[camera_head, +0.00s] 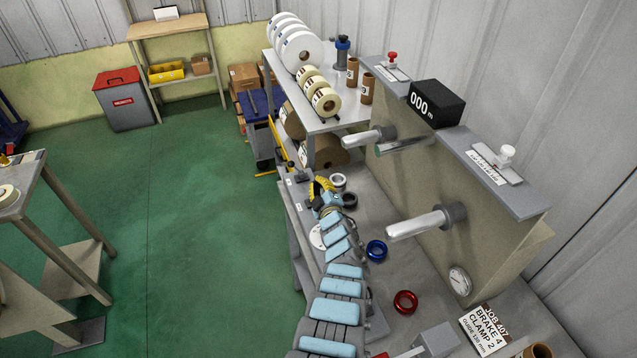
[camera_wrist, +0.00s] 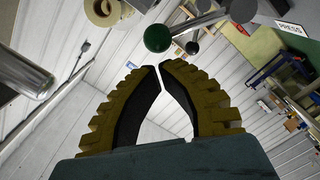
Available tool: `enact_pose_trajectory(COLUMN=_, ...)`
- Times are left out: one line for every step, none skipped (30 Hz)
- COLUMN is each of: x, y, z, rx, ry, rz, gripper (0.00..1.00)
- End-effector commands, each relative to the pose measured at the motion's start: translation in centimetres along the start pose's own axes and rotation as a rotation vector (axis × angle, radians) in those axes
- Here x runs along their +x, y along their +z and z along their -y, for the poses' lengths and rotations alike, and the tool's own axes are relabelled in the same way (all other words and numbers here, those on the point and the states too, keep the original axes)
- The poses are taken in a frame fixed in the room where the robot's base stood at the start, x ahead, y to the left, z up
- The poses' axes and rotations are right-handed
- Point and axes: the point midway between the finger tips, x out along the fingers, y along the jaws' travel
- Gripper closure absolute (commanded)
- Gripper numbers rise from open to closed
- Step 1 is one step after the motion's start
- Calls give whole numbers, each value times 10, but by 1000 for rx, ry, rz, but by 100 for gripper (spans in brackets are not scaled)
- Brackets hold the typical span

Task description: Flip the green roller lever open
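In the wrist view, a dark green ball knob (camera_wrist: 158,38) sits at the end of a pale metal lever rod (camera_wrist: 205,20), which runs up and right to a grey hub (camera_wrist: 240,8). My gripper (camera_wrist: 159,66) has two yellow-ridged fingers with dark inner faces. Their tips nearly meet just below the knob in the picture, with nothing seen between them; contact with the knob cannot be told. In the head view my gripper (camera_head: 322,185) is at the far left end of the bench, beside small rings. The green knob cannot be made out there.
A beige machine panel (camera_head: 420,190) carries bright shafts (camera_head: 420,222) sticking out toward the arm. A blue ring (camera_head: 376,250) and a red ring (camera_head: 405,301) lie on the bench. A shelf with white rolls (camera_head: 302,48) stands behind. A metal cylinder (camera_wrist: 25,75) shows left in the wrist view.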

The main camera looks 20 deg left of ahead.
Motion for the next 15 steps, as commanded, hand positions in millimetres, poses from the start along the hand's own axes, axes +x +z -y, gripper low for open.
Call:
enact_pose_trajectory(x=-1, y=-5, z=-2, rx=0, ry=-1, rz=0, gripper=100)
enact_pose_trajectory(x=-1, y=-6, z=-2, rx=0, ry=-2, rz=0, gripper=100)
enact_pose_trajectory(x=-2, y=-9, z=-3, rx=0, ry=-2, rz=1, gripper=100)
enact_pose_trajectory(x=-2, y=-11, z=-3, rx=0, ry=-2, rz=1, gripper=100)
enact_pose_trajectory(x=-3, y=-14, z=-4, rx=0, ry=-1, rz=1, gripper=100)
enact_pose_trajectory(x=-3, y=-17, z=-4, rx=0, ry=0, rz=1, gripper=100)
enact_pose_trajectory(x=-4, y=-20, z=-5, rx=0, ry=0, rz=0, gripper=100)
enact_pose_trajectory(x=-4, y=-22, z=-5, rx=0, ry=1, rz=0, gripper=100)
enact_pose_trajectory(x=-5, y=-25, z=-5, rx=-1, ry=2, rz=0, gripper=100)
enact_pose_trajectory(x=-6, y=-27, z=-5, rx=0, ry=2, rz=0, gripper=100)
enact_pose_trajectory(x=-7, y=-30, z=-4, rx=0, ry=1, rz=1, gripper=100)
enact_pose_trajectory(x=-8, y=-32, z=-4, rx=0, ry=1, rz=1, gripper=100)
enact_pose_trajectory(x=-8, y=-35, z=-4, rx=1, ry=1, rz=1, gripper=100)
enact_pose_trajectory(x=-9, y=-37, z=-4, rx=1, ry=1, rz=1, gripper=100)
enact_pose_trajectory(x=-11, y=-38, z=-4, rx=1, ry=2, rz=2, gripper=100)
